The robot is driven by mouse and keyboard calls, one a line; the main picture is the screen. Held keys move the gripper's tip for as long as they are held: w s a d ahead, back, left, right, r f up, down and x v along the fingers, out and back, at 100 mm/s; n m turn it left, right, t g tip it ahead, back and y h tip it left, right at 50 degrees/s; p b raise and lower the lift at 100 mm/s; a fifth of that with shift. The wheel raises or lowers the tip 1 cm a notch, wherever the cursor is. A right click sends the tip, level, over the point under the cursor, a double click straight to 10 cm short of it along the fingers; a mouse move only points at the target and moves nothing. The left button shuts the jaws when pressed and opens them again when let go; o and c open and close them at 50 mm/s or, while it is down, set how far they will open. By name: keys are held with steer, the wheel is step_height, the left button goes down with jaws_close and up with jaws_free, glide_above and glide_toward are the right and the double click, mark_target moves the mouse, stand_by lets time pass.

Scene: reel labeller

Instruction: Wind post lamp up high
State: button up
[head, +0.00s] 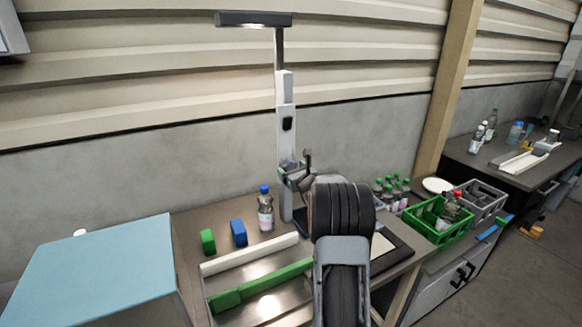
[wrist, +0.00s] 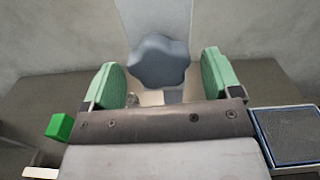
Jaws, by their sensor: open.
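The post lamp stands on the bench in the head view, with a pale upright post (head: 285,95) and a long dark lamp head (head: 253,19) at its top. A small dark part (head: 288,123) sits on the post's front. In the wrist view a blue-grey lobed knob (wrist: 160,58) shows ahead, between the two green finger pads of my gripper (wrist: 163,78). The pads are wide apart, with a gap on each side of the knob. In the head view my gripper (head: 292,171) is at the lower post, and my dark arm hides part of this area.
A clear bottle with a blue cap (head: 265,212) stands just left of the post. Green (head: 208,241) and blue (head: 238,232) blocks lie further left. Several small bottles (head: 392,190) and a green crate (head: 438,222) are to the right. The wall is close behind.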

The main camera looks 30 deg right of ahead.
steer(key=shift+w, duration=0.5)
steer(key=shift+c, duration=0.2)
steer(key=c, duration=0.9)
stand_by(0.7)
steer(key=o, duration=0.9)
steer(key=shift+o, duration=0.2)
steer(key=shift+s, duration=0.1)
steer(key=s+a+b, duration=0.1)
steer(key=s+b, duration=0.3)
steer(key=s, duration=0.9)
steer(key=shift+s+a, duration=0.25)
steer(key=shift+a, duration=0.15)
